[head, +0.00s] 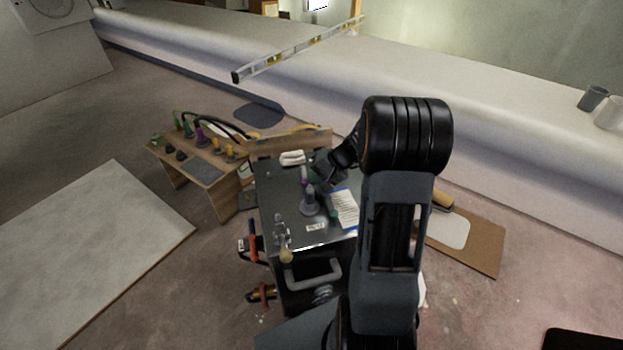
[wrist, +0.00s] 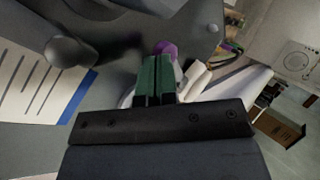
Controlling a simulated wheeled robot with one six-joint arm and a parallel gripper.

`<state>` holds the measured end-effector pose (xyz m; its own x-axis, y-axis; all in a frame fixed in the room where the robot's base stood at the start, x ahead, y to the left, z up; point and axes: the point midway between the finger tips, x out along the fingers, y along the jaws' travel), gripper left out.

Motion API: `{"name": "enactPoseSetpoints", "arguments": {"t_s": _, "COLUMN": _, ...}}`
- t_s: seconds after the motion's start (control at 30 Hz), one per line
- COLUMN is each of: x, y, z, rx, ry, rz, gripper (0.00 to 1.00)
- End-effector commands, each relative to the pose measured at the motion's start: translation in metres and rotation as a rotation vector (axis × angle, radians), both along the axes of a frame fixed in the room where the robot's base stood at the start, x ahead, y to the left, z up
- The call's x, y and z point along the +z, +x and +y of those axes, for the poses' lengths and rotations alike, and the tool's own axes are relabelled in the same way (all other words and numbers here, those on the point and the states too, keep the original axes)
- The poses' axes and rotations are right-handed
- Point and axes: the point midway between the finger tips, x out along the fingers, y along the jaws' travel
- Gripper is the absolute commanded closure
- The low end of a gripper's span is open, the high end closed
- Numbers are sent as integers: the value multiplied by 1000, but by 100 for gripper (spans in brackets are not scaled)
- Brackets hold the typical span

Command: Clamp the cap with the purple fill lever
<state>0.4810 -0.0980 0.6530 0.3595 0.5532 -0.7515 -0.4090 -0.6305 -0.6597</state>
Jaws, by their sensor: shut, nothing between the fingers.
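The purple fill lever (head: 304,183) stands up at a grey fitting (head: 311,203) on the dark cart top (head: 280,222). In the wrist view the rounded purple end (wrist: 167,48) shows just beyond and right of my fingertips, and a pale shape lies below it. My gripper (wrist: 156,60) has green fingers pressed together with nothing between them. I cannot tell whether they touch the lever. In the head view my gripper is small and dark, just right of the lever. The cap cannot be made out clearly.
A sheet with a blue edge (head: 344,208) lies right of the fitting. A white cloth (head: 292,158) lies at the cart's back edge. A metal clamp-like part (head: 281,232) stands at the front left. A wooden bench (head: 205,165) with several coloured fittings stands left of the cart.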

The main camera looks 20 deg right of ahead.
Motion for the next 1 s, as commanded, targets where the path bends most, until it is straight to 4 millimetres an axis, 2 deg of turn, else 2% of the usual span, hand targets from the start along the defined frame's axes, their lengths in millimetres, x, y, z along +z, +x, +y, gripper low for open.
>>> {"name": "enactPoseSetpoints", "arguments": {"t_s": 0.5, "x": -2, "y": 1, "z": 21, "rx": -357, "ry": 0, "rz": -1, "gripper": 100}}
{"name": "enactPoseSetpoints", "arguments": {"t_s": 1.0, "x": -1, "y": 5, "z": 29, "rx": -354, "ry": -1, "rz": 1, "gripper": 100}}
